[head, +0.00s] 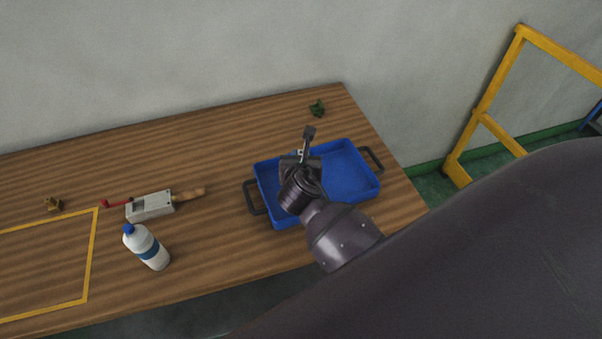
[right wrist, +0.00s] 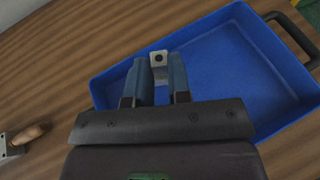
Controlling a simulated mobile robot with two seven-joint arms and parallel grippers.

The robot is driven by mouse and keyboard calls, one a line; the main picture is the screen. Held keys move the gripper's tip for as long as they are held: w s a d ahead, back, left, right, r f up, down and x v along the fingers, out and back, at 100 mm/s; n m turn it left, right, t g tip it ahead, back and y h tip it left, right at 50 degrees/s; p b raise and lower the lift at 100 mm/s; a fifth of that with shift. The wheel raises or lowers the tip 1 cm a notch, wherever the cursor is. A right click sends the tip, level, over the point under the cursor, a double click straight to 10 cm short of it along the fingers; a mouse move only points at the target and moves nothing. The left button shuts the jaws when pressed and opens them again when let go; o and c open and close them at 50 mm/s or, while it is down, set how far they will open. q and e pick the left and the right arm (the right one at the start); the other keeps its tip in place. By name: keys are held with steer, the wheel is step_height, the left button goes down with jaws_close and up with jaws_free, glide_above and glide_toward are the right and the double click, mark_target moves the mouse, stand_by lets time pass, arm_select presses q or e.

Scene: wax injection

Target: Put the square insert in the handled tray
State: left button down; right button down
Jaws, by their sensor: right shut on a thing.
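The handled tray (head: 350,174) is blue with dark handles and stands at the right part of the wooden table. It also shows in the right wrist view (right wrist: 225,60). My right gripper (right wrist: 160,75) is shut on the square insert (right wrist: 158,58), a small light metal block with a dark round hole. In the right wrist view the block and fingertips lie over the tray's inside; the exact height is hard to tell. In the head view my right gripper (head: 304,150) is over the left half of the tray, and the insert is mostly hidden. My left gripper is not in view.
A white bottle with a blue cap (head: 147,248), a grey device with a wooden handle (head: 150,206), a small brass part (head: 54,205) and a small green part (head: 317,108) are on the table (head: 215,145). A yellow rail (head: 490,85) stands beyond the right edge.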

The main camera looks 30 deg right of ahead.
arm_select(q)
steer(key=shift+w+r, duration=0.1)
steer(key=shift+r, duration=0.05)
arm_select(e)
steer(key=shift+f, duration=3.2)
steer(key=shift+f, duration=0.2)
steer(key=c, duration=1.1)
jaws_free()
steer(key=shift+o, duration=0.2)
steer(key=shift+r, duration=0.15)
